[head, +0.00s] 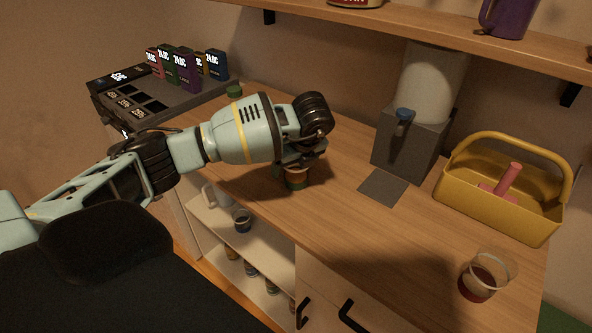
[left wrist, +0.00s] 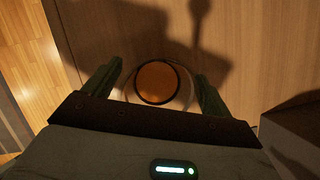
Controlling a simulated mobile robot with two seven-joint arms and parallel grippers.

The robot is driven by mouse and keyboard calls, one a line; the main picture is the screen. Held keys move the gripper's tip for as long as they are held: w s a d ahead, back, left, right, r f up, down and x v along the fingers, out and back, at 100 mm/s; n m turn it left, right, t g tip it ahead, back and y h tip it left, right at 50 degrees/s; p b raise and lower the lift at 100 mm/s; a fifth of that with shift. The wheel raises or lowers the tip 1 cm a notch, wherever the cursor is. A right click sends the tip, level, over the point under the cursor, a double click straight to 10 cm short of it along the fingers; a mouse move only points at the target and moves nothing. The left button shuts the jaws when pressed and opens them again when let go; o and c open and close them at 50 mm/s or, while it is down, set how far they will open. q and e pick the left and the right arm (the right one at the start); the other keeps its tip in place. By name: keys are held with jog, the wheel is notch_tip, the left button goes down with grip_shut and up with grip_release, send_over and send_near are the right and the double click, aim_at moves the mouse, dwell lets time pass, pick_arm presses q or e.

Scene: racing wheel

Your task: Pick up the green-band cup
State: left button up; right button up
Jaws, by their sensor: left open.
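The green-band cup (head: 296,182) stands on the wooden counter, partly hidden under my left gripper (head: 299,160). Its green band shows low on the side, with orange-brown above it. In the left wrist view the cup (left wrist: 157,83) appears from above as a clear round rim around an orange-brown disc. My left gripper (left wrist: 158,72) is open, with one finger on each side of the cup. Small gaps seem to show between the fingers and the rim; contact is hard to tell. My right gripper is not in view.
A grey dispenser (head: 408,140) stands behind, right of the cup. A yellow caddy (head: 500,205) and a clear cup with dark red contents (head: 483,280) are further right. A dark rack with boxes (head: 160,95) is at the back left. Cups stand on the shelf (head: 215,225) below.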

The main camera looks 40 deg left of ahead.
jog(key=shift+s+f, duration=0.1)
pick_arm(q)
jog(key=c, duration=1.1)
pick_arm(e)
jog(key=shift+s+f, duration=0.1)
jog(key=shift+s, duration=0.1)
pick_arm(q)
jog(key=shift+r, duration=0.15)
jog(key=shift+r, duration=1.45)
jog(key=shift+s+a+r, duration=0.15)
jog(key=shift+s, duration=0.1)
jog(key=shift+s+a+r+b, duration=0.2)
jog(key=shift+s+a, duration=0.8)
jog(key=shift+s, duration=1.3)
jog(key=shift+s+a+r+b, duration=0.1)
jog(key=shift+s+a+r, duration=0.15)
jog(key=shift+s+a, duration=1.45)
jog(key=shift+s+a+r+b, duration=0.2)
jog(key=shift+s+a, duration=0.15)
jog(key=shift+s, duration=2.6)
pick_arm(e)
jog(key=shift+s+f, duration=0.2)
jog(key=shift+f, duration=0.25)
pick_arm(q)
jog(key=shift+s, duration=0.1)
